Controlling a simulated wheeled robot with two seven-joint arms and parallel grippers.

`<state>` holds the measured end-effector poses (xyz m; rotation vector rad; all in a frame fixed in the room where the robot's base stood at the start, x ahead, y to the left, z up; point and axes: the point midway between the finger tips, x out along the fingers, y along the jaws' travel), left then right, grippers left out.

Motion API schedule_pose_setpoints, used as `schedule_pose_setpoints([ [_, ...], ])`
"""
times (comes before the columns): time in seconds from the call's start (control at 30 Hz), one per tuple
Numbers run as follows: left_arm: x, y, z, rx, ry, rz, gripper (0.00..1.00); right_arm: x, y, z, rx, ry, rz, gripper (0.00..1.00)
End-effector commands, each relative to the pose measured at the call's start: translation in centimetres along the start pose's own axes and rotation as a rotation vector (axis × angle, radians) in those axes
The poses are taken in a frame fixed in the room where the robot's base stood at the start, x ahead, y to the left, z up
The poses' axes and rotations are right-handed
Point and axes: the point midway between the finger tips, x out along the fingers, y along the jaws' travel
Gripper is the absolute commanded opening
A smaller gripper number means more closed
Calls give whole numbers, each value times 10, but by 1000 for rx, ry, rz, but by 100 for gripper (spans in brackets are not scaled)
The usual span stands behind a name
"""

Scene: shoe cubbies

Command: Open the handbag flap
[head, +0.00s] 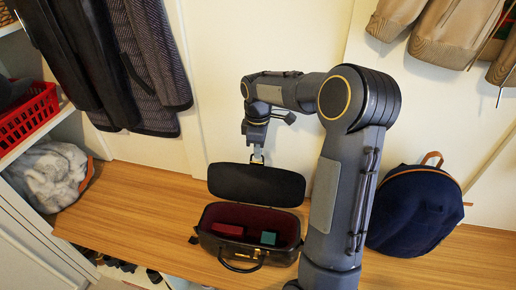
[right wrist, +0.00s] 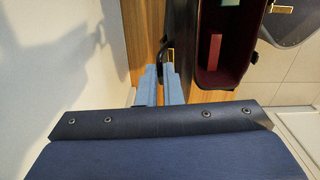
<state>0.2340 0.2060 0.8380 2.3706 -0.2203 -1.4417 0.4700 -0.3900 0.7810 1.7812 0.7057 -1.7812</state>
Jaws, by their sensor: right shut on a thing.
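The black handbag (head: 276,262) stands on the wooden bench with its flap (head: 256,184) raised and tilted back towards the wall. Its dark red inside shows, with a red thing (head: 228,229) and a small green thing (head: 268,238) in it. My right gripper (head: 257,157) is at the top edge of the raised flap. In the right wrist view its blue fingers (right wrist: 160,85) are close together at the flap's edge, by a dark loop and a gold fitting; the exact grip is partly hidden. The open bag (right wrist: 251,68) is to their right. My left gripper is not in view.
A navy backpack (head: 413,208) stands on the bench (head: 140,215) to the right, behind my right arm. A white furry bag (head: 48,176) and a red basket (head: 28,115) are at left. Coats (head: 110,60) hang above. The bench left of the handbag is clear.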

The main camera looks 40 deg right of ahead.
Motion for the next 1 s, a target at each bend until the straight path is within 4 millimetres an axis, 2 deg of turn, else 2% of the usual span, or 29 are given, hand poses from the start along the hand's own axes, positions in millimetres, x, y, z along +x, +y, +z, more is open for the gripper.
schedule_pose_setpoints([
  [0.23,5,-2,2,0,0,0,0,-1,-5,-1,-6,-1,29,0],
  [0.37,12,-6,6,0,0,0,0,-5,-21,-1,-9,-3,99,0],
  [0.53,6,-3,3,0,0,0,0,-12,-41,-1,-6,-4,112,0],
  [0.83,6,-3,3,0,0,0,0,-11,-43,0,-4,-6,110,0],
  [0.87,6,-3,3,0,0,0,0,-11,-43,0,-4,-6,110,8],
  [1.0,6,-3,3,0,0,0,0,-11,-43,0,-3,-5,111,27],
])
